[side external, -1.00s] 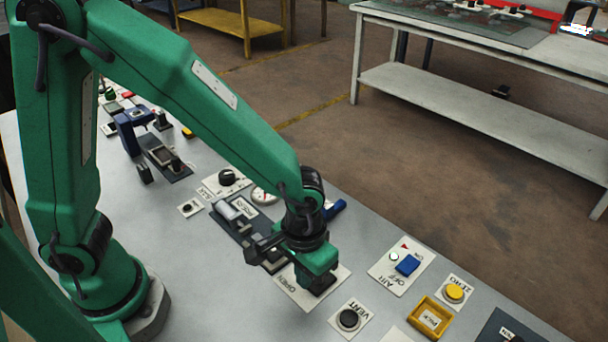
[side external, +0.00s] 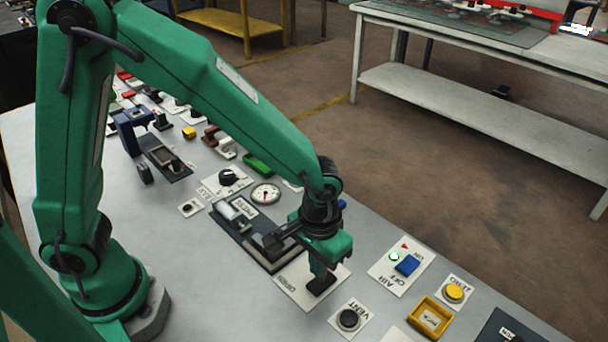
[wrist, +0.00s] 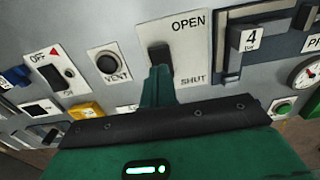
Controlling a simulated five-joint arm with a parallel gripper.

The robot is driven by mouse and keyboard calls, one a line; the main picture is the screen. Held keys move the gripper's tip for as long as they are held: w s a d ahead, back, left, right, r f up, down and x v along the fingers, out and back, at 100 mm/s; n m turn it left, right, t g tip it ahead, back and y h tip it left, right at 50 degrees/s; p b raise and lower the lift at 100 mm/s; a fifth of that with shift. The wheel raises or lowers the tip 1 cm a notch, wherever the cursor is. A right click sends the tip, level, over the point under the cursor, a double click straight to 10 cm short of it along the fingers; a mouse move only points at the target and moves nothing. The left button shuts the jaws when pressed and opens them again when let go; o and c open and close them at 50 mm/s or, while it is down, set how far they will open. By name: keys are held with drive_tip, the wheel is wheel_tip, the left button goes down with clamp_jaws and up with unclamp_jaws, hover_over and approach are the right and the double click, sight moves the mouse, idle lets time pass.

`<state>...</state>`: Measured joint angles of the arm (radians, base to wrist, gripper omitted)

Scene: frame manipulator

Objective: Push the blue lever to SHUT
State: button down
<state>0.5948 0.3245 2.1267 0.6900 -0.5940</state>
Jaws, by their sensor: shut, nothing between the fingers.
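The white plate marked OPEN (side external: 300,294) lies below my gripper; in the wrist view, the plate (wrist: 188,62) reads OPEN at the top and SHUT at the lower right. My gripper (side external: 322,284) is shut, with black fingertips over or on this plate; they also show in the wrist view (wrist: 160,55). A bit of a blue bar (side external: 342,204) shows behind my wrist in the side view; I cannot tell whether it is the lever. No blue lever is visible on the plate, and I cannot tell whether the tips touch one.
A dark slider panel (side external: 232,228) and a round gauge (side external: 265,194) stand to the left.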

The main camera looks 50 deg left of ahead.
drive_tip(key=shift+w, duration=0.85)
drive_tip(key=shift+r, duration=0.15)
wheel_tip(320, 180, up, 7)
drive_tip(key=s, duration=0.1)
idle(0.7)
drive_tip(key=s+a+r+t, duration=0.2)
drive_tip(key=s+a+r, duration=0.1)
drive_tip(key=a, duration=0.4)
drive_tip(key=s+a+r+t, duration=0.1)
drive_tip(key=s+a+r, duration=0.2)
drive_tip(key=a+r, duration=0.2)
drive_tip(key=s+a+r+t, duration=0.2)
drive_tip(key=s+a+r, duration=0.1)
drive_tip(key=a, duration=0.6)
drive_tip(key=shift+s+r+t, duration=0.2)
drive_tip(key=shift+r+t, duration=0.1)
drive_tip(key=shift+r, duration=0.1)
